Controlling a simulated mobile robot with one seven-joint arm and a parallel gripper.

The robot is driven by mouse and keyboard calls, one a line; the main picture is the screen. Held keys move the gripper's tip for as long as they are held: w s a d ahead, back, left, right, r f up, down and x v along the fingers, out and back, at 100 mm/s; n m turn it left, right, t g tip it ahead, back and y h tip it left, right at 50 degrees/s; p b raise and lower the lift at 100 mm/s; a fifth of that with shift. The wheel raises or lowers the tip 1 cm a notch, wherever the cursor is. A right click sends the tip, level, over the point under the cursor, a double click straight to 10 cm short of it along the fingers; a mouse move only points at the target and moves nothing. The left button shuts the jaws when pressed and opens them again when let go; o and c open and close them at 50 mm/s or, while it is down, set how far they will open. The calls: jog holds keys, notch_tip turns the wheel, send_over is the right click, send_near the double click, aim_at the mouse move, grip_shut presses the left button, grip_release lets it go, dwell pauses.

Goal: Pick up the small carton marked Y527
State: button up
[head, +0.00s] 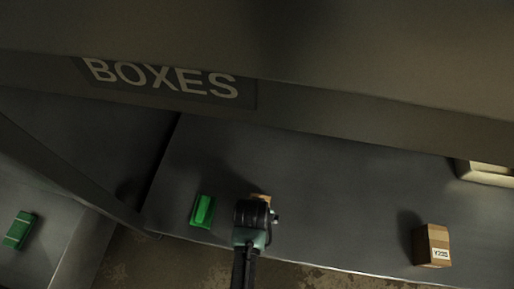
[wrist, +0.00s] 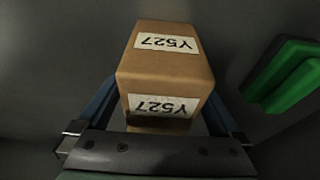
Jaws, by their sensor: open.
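The small brown carton marked Y527 (wrist: 165,70) fills the middle of the wrist view, with its white labels upside down on two faces. In the head view only a bit of the carton (head: 262,197) shows past my wrist. My gripper (wrist: 160,118) is open, with one finger on each side of the carton's near part. I cannot tell whether the fingers touch it. In the head view my gripper (head: 257,206) is mostly hidden behind my wrist.
A green object (head: 202,211) lies just left of the carton. Another carton marked Y235 (head: 432,245) stands to the right. A pale box (head: 487,172) is at the far right. A second green object (head: 20,230) lies at the far left. A BOXES sign (head: 160,80) hangs above the shelf.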

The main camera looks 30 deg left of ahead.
jog(key=shift+f, duration=0.2)
jog(key=shift+c, duration=0.3)
grip_shut()
dwell(0.5)
